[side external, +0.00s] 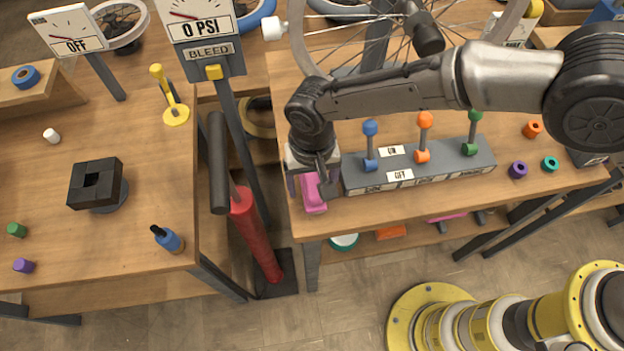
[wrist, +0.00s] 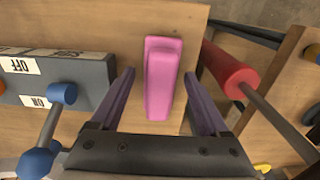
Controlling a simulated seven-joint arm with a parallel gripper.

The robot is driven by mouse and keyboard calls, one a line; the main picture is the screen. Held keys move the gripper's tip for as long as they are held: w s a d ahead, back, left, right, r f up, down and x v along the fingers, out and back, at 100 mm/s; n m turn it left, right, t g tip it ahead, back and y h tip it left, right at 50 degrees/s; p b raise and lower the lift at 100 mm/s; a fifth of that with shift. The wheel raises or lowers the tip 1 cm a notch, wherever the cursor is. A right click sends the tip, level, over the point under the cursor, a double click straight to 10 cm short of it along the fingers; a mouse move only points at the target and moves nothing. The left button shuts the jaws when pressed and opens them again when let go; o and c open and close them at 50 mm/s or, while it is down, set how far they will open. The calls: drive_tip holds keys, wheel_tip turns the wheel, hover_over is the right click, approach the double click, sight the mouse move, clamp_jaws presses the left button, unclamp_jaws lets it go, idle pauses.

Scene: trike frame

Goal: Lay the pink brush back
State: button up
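The pink brush (side external: 313,194) lies on the bench top near its front left corner, just left of the grey lever box. In the wrist view the pink brush (wrist: 161,80) lies between the two purple fingers of my gripper (wrist: 158,95), with a gap on each side. My gripper (side external: 307,190) is open over it in the side view and points down. The fingers do not touch the brush in the wrist view. The brush's far end is partly hidden by my gripper in the side view.
A grey box (side external: 420,168) with blue, orange and green levers stands right of the brush. A red pump (side external: 254,232) with a black handle (side external: 217,160) stands in the gap to the left. The left bench holds a black block (side external: 97,183) and a blue bottle (side external: 168,239).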

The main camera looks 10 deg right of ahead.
sight(312, 180)
drive_tip(key=shift+r, duration=0.1)
wheel_tip(312, 180, up, 12)
drive_tip(key=shift+r, duration=0.15)
idle(0.4)
drive_tip(key=d+r+t, duration=0.1)
drive_tip(key=d+r, duration=0.4)
drive_tip(key=d, duration=0.4)
drive_tip(key=d+r+t+y, duration=0.1)
drive_tip(key=d+r, duration=0.4)
drive_tip(key=d, duration=0.4)
drive_tip(key=d+r, duration=0.5)
drive_tip(key=d, duration=0.4)
drive_tip(key=s+d+f+t, duration=0.1)
drive_tip(key=s+d, duration=0.7)
drive_tip(key=s+d+f+t+h, duration=0.1)
drive_tip(key=s+d+t, duration=0.1)
drive_tip(key=s+d, duration=0.7)
drive_tip(key=shift+f+t, duration=0.25)
drive_tip(key=shift+t, duration=0.05)
